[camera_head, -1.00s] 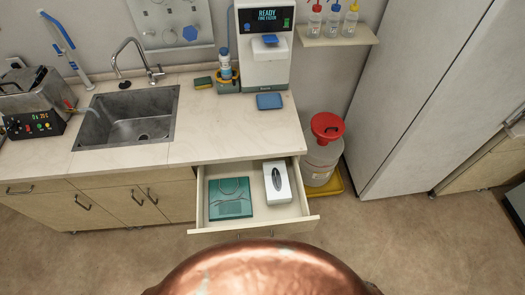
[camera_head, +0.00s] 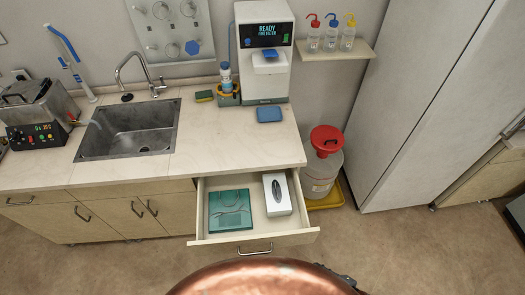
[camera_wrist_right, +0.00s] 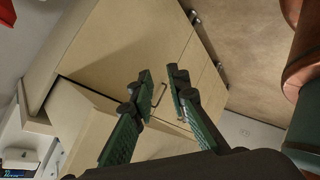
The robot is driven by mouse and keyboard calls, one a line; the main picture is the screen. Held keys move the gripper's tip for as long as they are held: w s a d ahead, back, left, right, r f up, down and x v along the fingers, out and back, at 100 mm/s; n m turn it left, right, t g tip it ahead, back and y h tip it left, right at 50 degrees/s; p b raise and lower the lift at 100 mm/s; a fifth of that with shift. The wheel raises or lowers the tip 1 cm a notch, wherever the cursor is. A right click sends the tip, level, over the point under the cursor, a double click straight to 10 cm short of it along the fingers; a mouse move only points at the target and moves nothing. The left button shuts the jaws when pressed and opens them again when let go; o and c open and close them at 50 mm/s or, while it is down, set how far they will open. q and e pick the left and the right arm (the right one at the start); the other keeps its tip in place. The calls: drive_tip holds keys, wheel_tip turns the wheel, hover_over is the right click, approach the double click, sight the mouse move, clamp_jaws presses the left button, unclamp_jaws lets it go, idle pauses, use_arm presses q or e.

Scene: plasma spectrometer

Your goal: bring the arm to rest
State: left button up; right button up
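My right gripper (camera_wrist_right: 161,76) shows in the right wrist view, with two dark fingers and green pads. Its fingertips are apart with nothing held between them. A cabinet front and a dark bar handle (camera_wrist_right: 159,95) show behind the gap; I cannot tell the distance, but no grip on the handle is visible. Neither gripper shows in the head view, and my left gripper is in no view.
An open drawer (camera_head: 253,240) holds a teal case (camera_head: 230,222) and a white box (camera_head: 268,207). Above are a counter (camera_head: 230,150), sink (camera_head: 128,144) and dispenser (camera_head: 262,85). A red-topped container (camera_head: 318,178) stands right of the drawer. The floor in front is clear.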

drive_tip(key=s+d+f+m+g+h, duration=0.1)
drive_tip(key=s+d+f+m+h, duration=0.25)
drive_tip(key=d+f, duration=0.3)
drive_tip(key=s+d+f+m+g+h, duration=0.1)
drive_tip(key=s+d+f+m+h, duration=0.1)
drive_tip(key=d+f+m, duration=0.45)
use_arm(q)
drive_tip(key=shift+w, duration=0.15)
use_arm(e)
drive_tip(key=s+a+f+m+g, duration=0.1)
drive_tip(key=s+f+m+g, duration=0.1)
drive_tip(key=s+f, duration=0.2)
drive_tip(key=s+a+f+m+g+h, duration=0.1)
drive_tip(key=s+f, duration=0.3)
drive_tip(key=s, duration=0.6)
drive_tip(key=s+a+f+m+g+h, duration=0.1)
drive_tip(key=s+f+m+g, duration=0.1)
drive_tip(key=s, duration=0.6)
wheel_tip(320, 180, down, 3)
drive_tip(key=shift+a+r+m+g, duration=0.15)
drive_tip(key=shift+a+m+g, duration=0.2)
drive_tip(key=shift+m, duration=0.25)
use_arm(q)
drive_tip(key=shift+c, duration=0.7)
